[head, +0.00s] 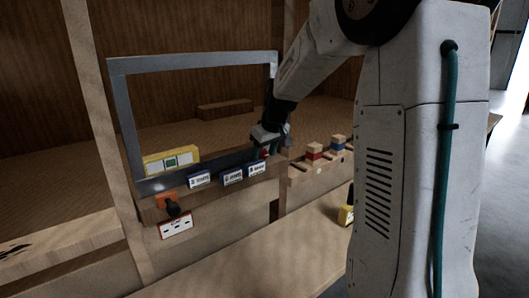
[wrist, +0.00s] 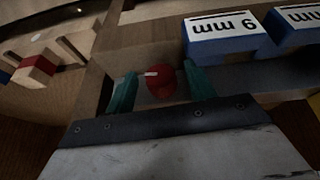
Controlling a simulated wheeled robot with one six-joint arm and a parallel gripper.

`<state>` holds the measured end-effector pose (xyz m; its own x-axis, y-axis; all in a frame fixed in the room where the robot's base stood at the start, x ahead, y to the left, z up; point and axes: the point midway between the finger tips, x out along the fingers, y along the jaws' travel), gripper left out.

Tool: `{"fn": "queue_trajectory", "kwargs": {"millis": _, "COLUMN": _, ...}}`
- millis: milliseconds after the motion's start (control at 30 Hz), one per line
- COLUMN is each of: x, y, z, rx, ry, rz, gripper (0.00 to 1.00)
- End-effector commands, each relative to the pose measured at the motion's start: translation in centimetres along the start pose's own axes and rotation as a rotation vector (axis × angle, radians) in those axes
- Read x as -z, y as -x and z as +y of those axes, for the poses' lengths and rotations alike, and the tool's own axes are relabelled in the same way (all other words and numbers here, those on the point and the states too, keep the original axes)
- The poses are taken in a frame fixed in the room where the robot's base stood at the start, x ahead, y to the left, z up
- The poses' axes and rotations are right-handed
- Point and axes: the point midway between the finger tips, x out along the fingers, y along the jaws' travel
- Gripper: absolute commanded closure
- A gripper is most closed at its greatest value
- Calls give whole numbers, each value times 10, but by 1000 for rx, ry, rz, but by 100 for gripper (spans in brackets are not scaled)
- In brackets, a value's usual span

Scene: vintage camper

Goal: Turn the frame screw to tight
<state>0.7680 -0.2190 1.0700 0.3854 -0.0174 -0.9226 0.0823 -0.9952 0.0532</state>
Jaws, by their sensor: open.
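A red round knob (wrist: 162,84) with a white mark on it, which looks like the frame screw, sits on a wooden ledge in the wrist view. My gripper (wrist: 161,92) is open, with one teal finger on each side of the knob. I cannot tell whether the fingers touch it. In the head view, my gripper (head: 270,145) is at the lower right corner of the grey metal frame (head: 195,62). A bit of the red knob (head: 264,153) shows beneath it; the rest is hidden.
Blue-and-white labelled blocks (head: 232,176) line the ledge left of my gripper. A yellow box (head: 171,160) stands behind the frame's lower bar. An orange socket with a black plug (head: 172,206) is at lower left. Wooden pieces with red and blue bands (head: 314,153) stand to the right.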

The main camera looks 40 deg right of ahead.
Motion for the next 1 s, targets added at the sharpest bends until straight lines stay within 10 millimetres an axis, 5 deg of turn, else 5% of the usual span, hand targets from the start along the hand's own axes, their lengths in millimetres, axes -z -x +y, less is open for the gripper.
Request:
{"fn": "queue_trajectory", "kwargs": {"millis": 167, "x": 0, "y": 0, "z": 0, "rx": 0, "ry": 0, "rz": 0, "gripper": 48}}
{"fn": "queue_trajectory", "kwargs": {"millis": 300, "x": 0, "y": 0, "z": 0, "rx": 0, "ry": 0, "rz": 0, "gripper": 87}}
{"fn": "queue_trajectory", "kwargs": {"millis": 333, "x": 0, "y": 0, "z": 0, "rx": 0, "ry": 0, "rz": 0, "gripper": 90}}
{"fn": "queue_trajectory", "kwargs": {"millis": 567, "x": -1, "y": 0, "z": 2, "rx": 38, "ry": -19, "rz": -2, "gripper": 90}}
{"fn": "queue_trajectory", "kwargs": {"millis": 1000, "x": -1, "y": -2, "z": 6, "rx": 358, "ry": -150, "rz": 17, "gripper": 90}}
